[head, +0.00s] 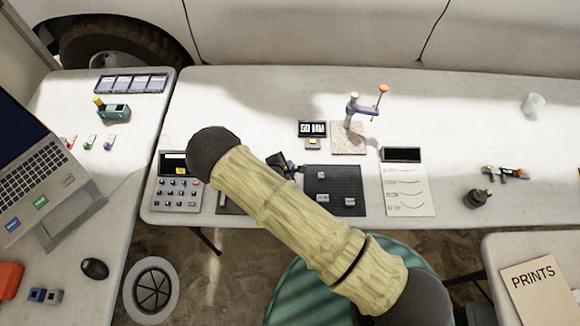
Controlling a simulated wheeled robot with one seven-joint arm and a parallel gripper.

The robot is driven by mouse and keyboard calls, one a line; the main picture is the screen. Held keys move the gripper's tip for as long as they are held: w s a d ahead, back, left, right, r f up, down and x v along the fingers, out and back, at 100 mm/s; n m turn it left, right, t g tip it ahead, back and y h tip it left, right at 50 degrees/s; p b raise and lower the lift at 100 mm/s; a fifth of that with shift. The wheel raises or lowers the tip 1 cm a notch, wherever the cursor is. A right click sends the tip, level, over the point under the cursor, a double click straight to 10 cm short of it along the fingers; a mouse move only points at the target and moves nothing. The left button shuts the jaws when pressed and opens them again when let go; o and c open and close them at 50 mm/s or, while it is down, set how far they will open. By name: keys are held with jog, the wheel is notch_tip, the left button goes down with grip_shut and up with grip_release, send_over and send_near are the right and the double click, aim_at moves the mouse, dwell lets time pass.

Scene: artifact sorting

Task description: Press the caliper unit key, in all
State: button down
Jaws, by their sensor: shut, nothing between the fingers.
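A small dark readout (312,129) showing what looks like "60 MM" stands on the middle white table, with a small pale yellow key (312,143) just in front of it. I cannot tell for certain whether this is the caliper unit key. The dark tip of my gripper (297,169) shows past my sleeved arm, a little in front and to the left of that key in the picture. It is shut and empty. My arm hides part of the gripper and the table beneath it; contact with anything cannot be told.
A dark mat (335,180) with small metal blocks lies right of my gripper. A clamp stand on a speckled plate (348,139) stands behind. A keypad box (178,190) is at left, a paper sheet (408,195) at right.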

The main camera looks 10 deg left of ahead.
jog(key=shift+s+d+f+b, duration=0.15)
jog(key=shift+s+f+b, duration=0.15)
jog(key=shift+f, duration=0.1)
jog(key=shift+s+d+f+b, duration=0.1)
jog(key=shift+s+f+b, duration=0.05)
jog(key=shift+f+b, duration=0.2)
dwell(1.0)
jog(key=shift+w+a+r+p, duration=0.1)
jog(key=shift+w+r+p, duration=0.05)
jog(key=shift+r+p, duration=0.2)
dwell(0.3)
jog(key=shift+w+r+p, duration=0.1)
jog(key=shift+r+p, duration=0.4)
notch_tip(320, 180, up, 3)
jog(key=shift+f+p, duration=0.2)
jog(key=shift+p, duration=0.55)
jog(key=shift+w+a+r+p, duration=0.15)
jog(key=shift+r+p, duration=0.5)
jog(key=shift+r, duration=0.35)
